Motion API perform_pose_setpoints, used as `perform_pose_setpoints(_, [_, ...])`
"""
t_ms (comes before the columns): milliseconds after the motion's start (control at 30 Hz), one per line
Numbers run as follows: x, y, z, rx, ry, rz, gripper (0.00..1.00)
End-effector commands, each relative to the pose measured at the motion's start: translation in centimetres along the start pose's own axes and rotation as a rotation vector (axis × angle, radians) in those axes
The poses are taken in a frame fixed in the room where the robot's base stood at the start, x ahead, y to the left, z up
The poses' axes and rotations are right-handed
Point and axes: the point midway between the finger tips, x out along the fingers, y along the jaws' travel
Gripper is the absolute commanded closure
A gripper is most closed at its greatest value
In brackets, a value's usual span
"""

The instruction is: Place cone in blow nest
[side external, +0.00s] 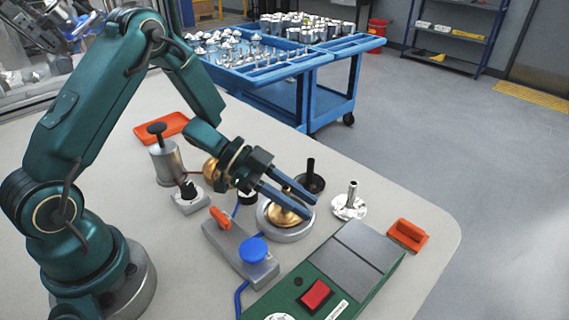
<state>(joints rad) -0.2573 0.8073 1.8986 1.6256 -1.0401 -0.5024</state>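A brass cone (284,217) sits at a round silver nest (288,236) on the light table, in the middle of the side external view. The nest's rim surrounds the cone's lower part; whether the cone is fully seated cannot be told. My gripper (312,207) reaches down from the upper left, its two blue-grey fingers passing on either side of the cone's top. The fingers stand apart with the cone's top between them. Whether they press on it cannot be told. The fingers hide part of the cone and the nest's far rim.
Close by stand a grey block with a blue knob (253,249), a black post (310,176), a silver part on a white disc (350,203) and a green box with a red switch (315,295).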

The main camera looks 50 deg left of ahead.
Motion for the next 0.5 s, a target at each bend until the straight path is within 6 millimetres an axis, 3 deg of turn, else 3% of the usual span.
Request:
perform_pose_setpoints(400, [-0.1, 0.0, -0.3, 0.001, 0.000, -0.001, 0.51])
perform_pose_setpoints(500, [-1.2, -0.1, -0.3, 0.001, 0.000, -0.004, 0.51])
